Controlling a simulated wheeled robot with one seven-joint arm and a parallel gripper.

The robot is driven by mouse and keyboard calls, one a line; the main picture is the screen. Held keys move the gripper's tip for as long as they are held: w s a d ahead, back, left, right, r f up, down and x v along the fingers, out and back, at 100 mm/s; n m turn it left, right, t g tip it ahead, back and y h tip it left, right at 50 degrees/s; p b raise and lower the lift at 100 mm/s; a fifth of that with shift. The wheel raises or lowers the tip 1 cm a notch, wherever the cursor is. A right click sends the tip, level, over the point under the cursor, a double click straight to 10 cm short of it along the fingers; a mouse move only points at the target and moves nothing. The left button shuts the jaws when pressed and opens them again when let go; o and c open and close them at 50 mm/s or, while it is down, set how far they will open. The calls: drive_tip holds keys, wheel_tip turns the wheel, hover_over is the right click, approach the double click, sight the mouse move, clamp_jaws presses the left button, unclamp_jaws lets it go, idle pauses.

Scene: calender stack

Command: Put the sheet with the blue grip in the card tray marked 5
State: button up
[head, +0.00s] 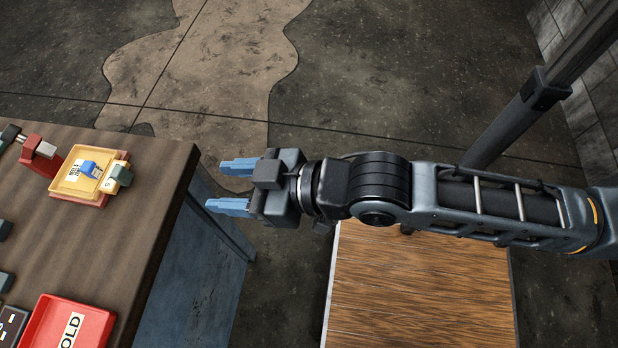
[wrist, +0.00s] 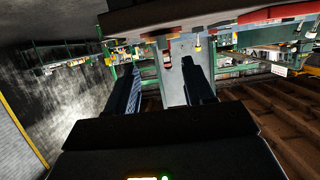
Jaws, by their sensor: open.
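A small yellow card tray (head: 66,186) sits on the brown table at the left in the head view. A blue grip (head: 90,168) shows over a white label with small dark print inside it; the sheet itself is hard to make out. A small marker at the tray's right side appears to read 5 (head: 107,184). My gripper (head: 232,187) is open and empty, pointing left, past the table's right edge and apart from the tray. Its two fingers also show spread in the wrist view (wrist: 160,68), with nothing between them.
A red tray (head: 99,310) with a card reading partly "OLD" lies at the table's front. A red holder (head: 40,155) stands left of the yellow tray. Dark items line the table's (head: 130,235) left side. A wooden surface (head: 420,290) lies below my arm. The floor behind is clear.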

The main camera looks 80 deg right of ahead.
drive_tip(key=f+v, duration=0.1)
drive_tip(key=v, duration=1.4)
drive_tip(key=shift+s+d+t, duration=0.15)
drive_tip(key=shift+s+t, duration=0.05)
drive_tip(key=shift+t, duration=0.1)
